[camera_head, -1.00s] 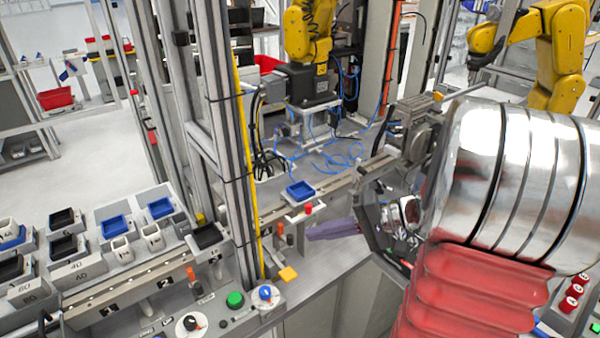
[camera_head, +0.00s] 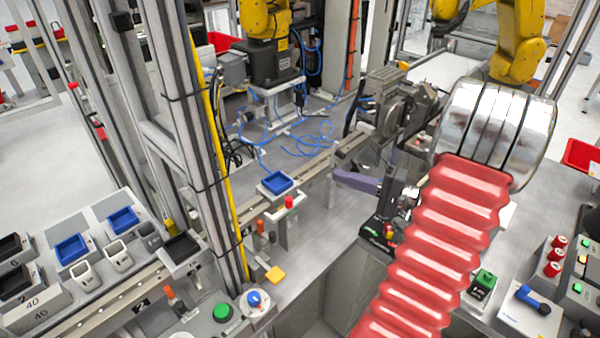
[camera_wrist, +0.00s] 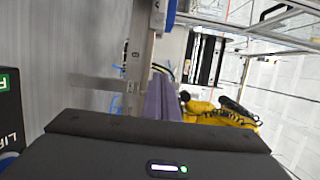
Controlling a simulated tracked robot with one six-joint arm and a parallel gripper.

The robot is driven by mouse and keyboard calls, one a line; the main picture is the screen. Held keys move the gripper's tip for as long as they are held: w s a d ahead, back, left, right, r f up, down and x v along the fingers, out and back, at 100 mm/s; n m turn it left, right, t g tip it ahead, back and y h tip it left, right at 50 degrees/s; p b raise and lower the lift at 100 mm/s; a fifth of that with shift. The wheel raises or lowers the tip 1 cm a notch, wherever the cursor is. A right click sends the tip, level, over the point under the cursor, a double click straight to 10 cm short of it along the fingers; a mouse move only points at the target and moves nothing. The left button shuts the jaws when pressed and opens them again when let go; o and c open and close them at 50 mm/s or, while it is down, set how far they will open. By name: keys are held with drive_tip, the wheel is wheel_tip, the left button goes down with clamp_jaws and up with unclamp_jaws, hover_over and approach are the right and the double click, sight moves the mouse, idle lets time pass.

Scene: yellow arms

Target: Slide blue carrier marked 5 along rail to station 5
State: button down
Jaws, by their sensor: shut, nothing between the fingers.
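A blue carrier (camera_head: 276,182) sits on the rail (camera_head: 318,174) right of the post in the head view, a red-knobbed white bracket (camera_head: 287,207) at its front. I cannot read its number. My gripper's purple fingers (camera_head: 340,178) are shut and empty, to the right of the carrier, apart from it and close to the rail. In the wrist view the fingers (camera_wrist: 158,98) point up the picture beside the rail (camera_wrist: 139,60). A blue edge (camera_wrist: 171,14) shows at the top; I cannot tell if it is the carrier. No station 5 mark is readable.
A metal post with a yellow strip (camera_head: 222,170) stands left of the carrier. A dark carrier (camera_head: 181,246) sits on the rail beyond it. A grey motor unit (camera_head: 398,100) stands at the rail's right end.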

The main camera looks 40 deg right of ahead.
sight(300, 180)
drive_tip(key=shift+w, duration=0.1)
drive_tip(key=x, duration=1)
drive_tip(key=shift+a, duration=0.2)
drive_tip(key=shift+s+a, duration=0.15)
drive_tip(key=shift+a, duration=0.4)
drive_tip(key=shift+s+a, duration=0.15)
drive_tip(key=shift+a, duration=0.45)
drive_tip(key=shift+s+a, duration=0.15)
drive_tip(key=shift+a, duration=0.55)
drive_tip(key=shift+s, duration=0.1)
